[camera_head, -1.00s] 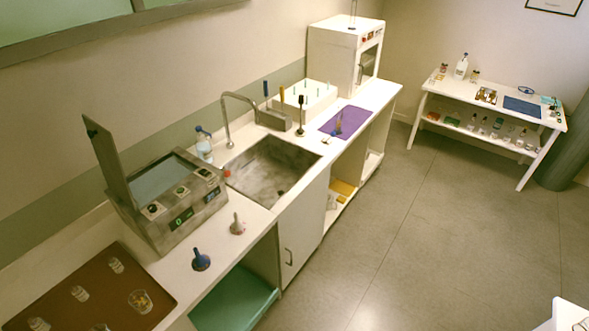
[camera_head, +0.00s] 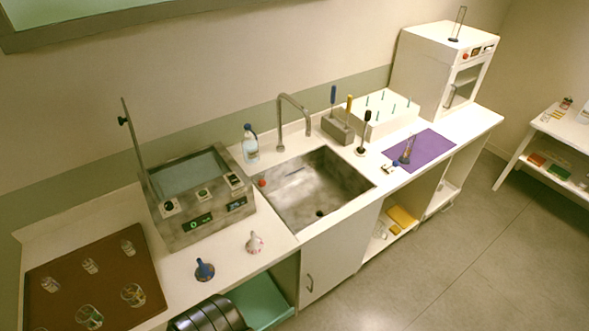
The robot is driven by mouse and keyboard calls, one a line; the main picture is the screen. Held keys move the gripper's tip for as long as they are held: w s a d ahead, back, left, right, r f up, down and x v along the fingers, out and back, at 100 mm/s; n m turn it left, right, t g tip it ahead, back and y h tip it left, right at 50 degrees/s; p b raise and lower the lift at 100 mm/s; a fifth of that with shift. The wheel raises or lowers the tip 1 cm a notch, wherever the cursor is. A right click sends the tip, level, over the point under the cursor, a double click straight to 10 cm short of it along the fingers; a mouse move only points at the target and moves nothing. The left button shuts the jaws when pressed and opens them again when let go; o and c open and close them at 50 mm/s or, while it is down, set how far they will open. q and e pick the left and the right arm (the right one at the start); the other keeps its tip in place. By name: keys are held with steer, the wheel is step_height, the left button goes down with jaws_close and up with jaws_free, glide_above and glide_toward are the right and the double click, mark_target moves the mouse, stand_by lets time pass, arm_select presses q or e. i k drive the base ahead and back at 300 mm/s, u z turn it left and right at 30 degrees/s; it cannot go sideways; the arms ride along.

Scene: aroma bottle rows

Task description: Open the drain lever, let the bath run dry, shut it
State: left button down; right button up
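The bath is a grey metal box (camera_head: 205,228) on the counter left of the sink. Its lid (camera_head: 134,146) stands open and upright, and a pale blue-grey surface (camera_head: 188,174) shows inside. I cannot tell the liquid level. A small red knob (camera_head: 262,182) sticks out at the bath's right side by the sink's edge. It may be the drain lever, and its position is too small to read. Neither gripper is in view.
The sink (camera_head: 310,188) is right of the bath, with a tap (camera_head: 293,112) behind it. A blue-capped bottle (camera_head: 250,147) stands between them. Two small funnel-shaped items (camera_head: 204,270) (camera_head: 255,243) stand before the bath. A brown tray (camera_head: 95,290) with glass jars lies left.

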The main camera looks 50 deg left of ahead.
mark_target(261, 183)
steer(key=i, duration=3.7)
steer(key=u, duration=4.35)
